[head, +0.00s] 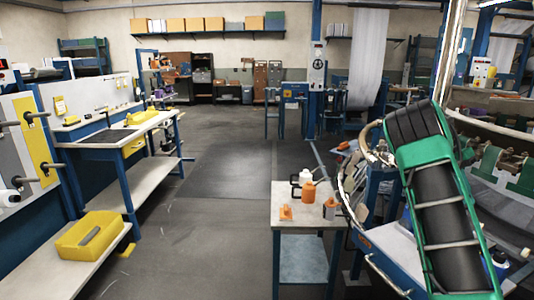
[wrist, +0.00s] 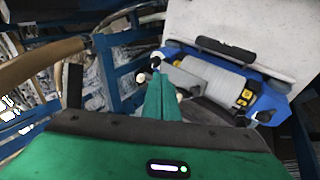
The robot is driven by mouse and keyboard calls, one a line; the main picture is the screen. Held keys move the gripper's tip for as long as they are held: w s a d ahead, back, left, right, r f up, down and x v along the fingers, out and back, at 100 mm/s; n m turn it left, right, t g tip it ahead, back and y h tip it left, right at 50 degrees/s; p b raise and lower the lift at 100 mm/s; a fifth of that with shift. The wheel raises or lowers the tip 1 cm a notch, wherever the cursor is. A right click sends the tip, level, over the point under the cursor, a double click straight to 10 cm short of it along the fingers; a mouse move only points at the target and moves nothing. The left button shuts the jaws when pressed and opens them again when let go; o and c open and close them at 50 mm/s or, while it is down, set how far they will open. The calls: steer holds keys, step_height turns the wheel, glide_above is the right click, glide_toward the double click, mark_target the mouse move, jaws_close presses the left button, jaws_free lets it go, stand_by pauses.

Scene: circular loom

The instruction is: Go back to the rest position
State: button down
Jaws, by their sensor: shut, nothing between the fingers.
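My gripper (wrist: 166,92) shows in the wrist view as green fingers pressed together, shut with nothing between them. It points at a blue and grey device (wrist: 238,84) with yellow buttons, which lies just beyond the fingertips; I cannot tell whether they touch it. In the head view my green and black arm rises at the right, in front of the circular loom (head: 510,150). The gripper's fingertips cannot be made out there.
A small table (head: 300,223) with orange and white bottles (head: 307,190) stands left of my arm. A tan curved rim (wrist: 40,66) and blue frame bars (wrist: 125,75) are close to the gripper. A workbench (head: 110,140) and yellow tray (head: 75,245) line the left. The middle floor (head: 215,225) is clear.

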steer(key=s+a+f+n+t+y, duration=0.1)
steer(key=s+a+n+t+y, duration=0.1)
steer(key=s+a, duration=1.2)
steer(key=s+a+f+n+t+y, duration=0.1)
steer(key=s+a+n, duration=0.4)
steer(key=s+a, duration=0.9)
steer(key=s+t+y, duration=0.1)
steer(key=s+t, duration=0.1)
steer(key=s, duration=0.6)
steer(key=shift+f+n+t, duration=0.3)
steer(key=shift+w+f, duration=0.25)
steer(key=shift+w, duration=0.4)
